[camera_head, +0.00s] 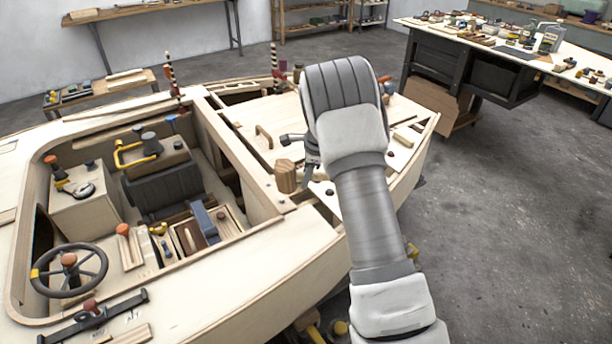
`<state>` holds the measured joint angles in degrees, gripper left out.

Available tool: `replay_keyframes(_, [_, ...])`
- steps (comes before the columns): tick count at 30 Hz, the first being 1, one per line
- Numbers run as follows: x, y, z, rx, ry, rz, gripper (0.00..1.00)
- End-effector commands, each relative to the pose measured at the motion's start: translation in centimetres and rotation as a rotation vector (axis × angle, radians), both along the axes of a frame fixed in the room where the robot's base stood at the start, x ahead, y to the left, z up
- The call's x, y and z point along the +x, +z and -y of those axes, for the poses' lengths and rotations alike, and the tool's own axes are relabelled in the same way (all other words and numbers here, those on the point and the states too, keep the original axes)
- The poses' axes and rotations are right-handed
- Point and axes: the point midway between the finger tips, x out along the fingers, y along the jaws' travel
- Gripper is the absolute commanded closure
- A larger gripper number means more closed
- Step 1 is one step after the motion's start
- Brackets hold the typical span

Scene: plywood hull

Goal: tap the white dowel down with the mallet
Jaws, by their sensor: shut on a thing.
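My arm reaches over the right part of the plywood hull (280,240), and its wrist covers much of the deck there. My gripper (311,160) is partly hidden under the wrist. It is shut on what looks like the mallet, whose wooden block-shaped head (286,176) shows just left of the gripper, above the deck. The mallet's handle is mostly hidden. I cannot make out the white dowel for sure; it may be behind my arm or too small to tell. Whether the mallet head touches anything below is unclear.
The open cockpit at left holds a steering wheel (69,270), a dark seat (163,188) and a yellow handle (130,155). Red-and-white striped posts (172,75) stand at the hull's far edge. A cluttered workbench (440,33) stands at back right. The floor at right is clear.

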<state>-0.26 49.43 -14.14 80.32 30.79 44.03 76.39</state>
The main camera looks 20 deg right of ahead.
Motion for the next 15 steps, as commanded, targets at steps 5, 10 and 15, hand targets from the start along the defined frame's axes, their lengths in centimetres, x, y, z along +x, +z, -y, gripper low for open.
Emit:
replay_keyframes(5, [0.04,0.27,-0.02,0.001,0.000,0.001,1.00])
replay_keyframes(10, [0.04,0.16,-0.02,0.000,0.000,0.002,1.00])
replay_keyframes(15, [0.03,-0.15,-0.02,0.001,0.000,0.001,1.00])
